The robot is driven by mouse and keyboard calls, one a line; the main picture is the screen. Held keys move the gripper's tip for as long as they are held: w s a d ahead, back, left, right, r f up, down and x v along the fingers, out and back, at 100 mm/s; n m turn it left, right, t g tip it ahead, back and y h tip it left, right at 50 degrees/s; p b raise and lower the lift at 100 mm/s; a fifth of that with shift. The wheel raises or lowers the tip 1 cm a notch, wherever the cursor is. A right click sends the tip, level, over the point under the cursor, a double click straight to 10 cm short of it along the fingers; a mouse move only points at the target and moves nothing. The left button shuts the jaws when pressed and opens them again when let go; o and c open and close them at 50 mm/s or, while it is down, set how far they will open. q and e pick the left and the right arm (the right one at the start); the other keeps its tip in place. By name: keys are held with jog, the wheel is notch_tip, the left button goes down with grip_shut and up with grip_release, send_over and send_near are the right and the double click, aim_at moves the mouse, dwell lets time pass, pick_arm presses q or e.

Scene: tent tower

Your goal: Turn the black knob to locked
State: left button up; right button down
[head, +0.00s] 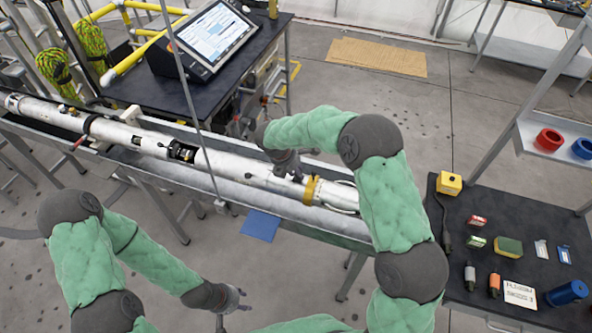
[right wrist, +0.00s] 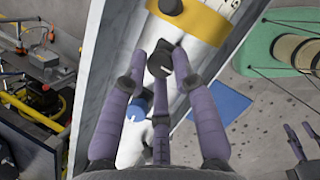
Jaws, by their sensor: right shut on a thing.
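The black knob (right wrist: 159,62) sits on the white tube (right wrist: 195,50), beside a yellow band. My right gripper (right wrist: 163,58) has its purple fingers closed around this knob. In the head view my right gripper (head: 290,166) reaches down onto the white tube (head: 235,167) just left of the yellow band, and its fingers largely hide the knob there. The knob's marking cannot be read. My left gripper (head: 238,300) is empty, with fingers spread, low in front of the trough and away from the tube.
The tube lies in a long grey metal trough. A yellow band (head: 311,190) circles it, with another dark round part (right wrist: 172,6) on the band. A blue sheet (head: 260,225) lies below the trough. A monitor (head: 215,37) stands behind. A black table (head: 488,215) at right holds small items.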

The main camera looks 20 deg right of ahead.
jog(key=m, duration=0.2)
jog(key=m+g, duration=0.1)
jog(key=m, duration=0.1)
jog(key=shift+w+g+h+p, duration=0.15)
jog(key=shift+g+h+p, duration=0.15)
jog(key=shift+p, duration=0.05)
jog(key=m+g, duration=0.1)
jog(key=m, duration=0.4)
jog(key=shift+w+f+g+p, duration=0.1)
jog(key=shift+w+g+p, duration=0.05)
jog(key=shift+g+p, duration=0.2)
jog(key=m+g, duration=0.1)
jog(key=m, duration=0.1)
jog(key=m+y, duration=0.1)
jog(key=m, duration=0.1)
jog(key=shift+w+d+g, duration=0.15)
jog(key=shift+d+g, duration=0.05)
jog(key=shift+g, duration=0.15)
jog(key=shift+m+g+y+p, duration=0.35)
jog(key=shift+m+y, duration=0.55)
jog(key=shift+m, duration=1.5)
jog(key=c, duration=1)
grip_release()
jog(key=shift+c, duration=0.2)
jog(key=shift+w, duration=0.1)
